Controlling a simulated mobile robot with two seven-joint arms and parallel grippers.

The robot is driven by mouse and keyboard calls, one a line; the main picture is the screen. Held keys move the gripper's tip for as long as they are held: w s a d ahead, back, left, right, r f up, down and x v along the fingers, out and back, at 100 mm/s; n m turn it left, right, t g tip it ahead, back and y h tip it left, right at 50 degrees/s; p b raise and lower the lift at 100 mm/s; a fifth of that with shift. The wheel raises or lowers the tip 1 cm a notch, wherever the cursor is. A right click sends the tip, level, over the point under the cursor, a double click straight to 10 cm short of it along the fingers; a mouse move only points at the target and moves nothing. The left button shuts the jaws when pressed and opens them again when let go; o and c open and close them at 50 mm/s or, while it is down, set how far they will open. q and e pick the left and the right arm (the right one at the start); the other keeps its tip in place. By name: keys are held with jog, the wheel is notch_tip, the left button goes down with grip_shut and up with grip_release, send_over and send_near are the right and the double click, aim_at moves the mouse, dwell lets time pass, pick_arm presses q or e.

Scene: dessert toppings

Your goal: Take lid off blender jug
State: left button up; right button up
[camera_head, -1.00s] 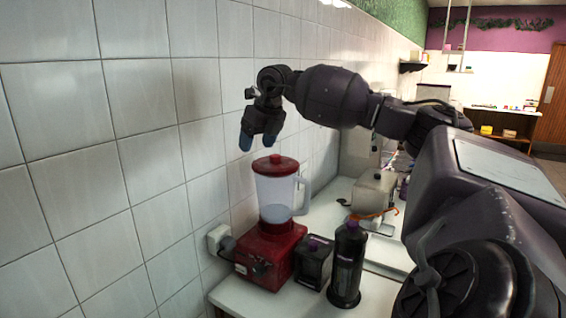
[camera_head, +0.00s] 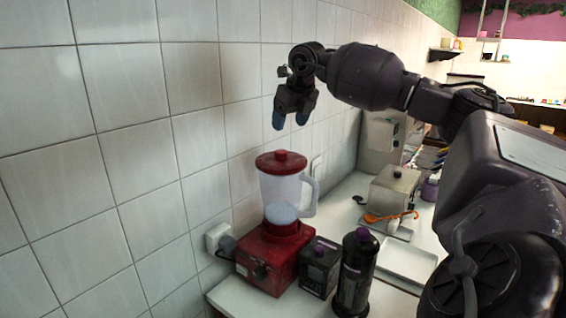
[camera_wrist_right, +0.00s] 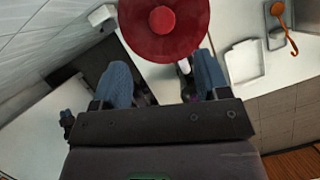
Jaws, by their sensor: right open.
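The blender jug (camera_head: 287,195) is clear with a handle on its right side, and stands upright on a red blender base (camera_head: 272,258). Its red lid (camera_head: 281,162) with a central knob sits on top of the jug. My right gripper (camera_head: 290,122) is open and empty, pointing down above the lid with a clear gap. In the right wrist view the lid (camera_wrist_right: 164,28) shows from above, just beyond the two blue fingertips (camera_wrist_right: 163,75). The jug is mostly hidden under the lid there. My left gripper is not in view.
A tiled wall (camera_head: 130,150) runs close along the left, with a socket (camera_head: 218,238) beside the base. A dark box (camera_head: 319,268) and a black bottle (camera_head: 356,272) stand right of the base. A white tray (camera_head: 408,262) and an orange spoon (camera_head: 390,217) lie farther right.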

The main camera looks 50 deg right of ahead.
aim_at(282, 151)
jog(key=b+x, duration=0.2)
jog(key=x, duration=0.8)
jog(key=shift+d, duration=0.15)
jog(key=shift+s+r, duration=0.1)
jog(key=c, duration=1.1)
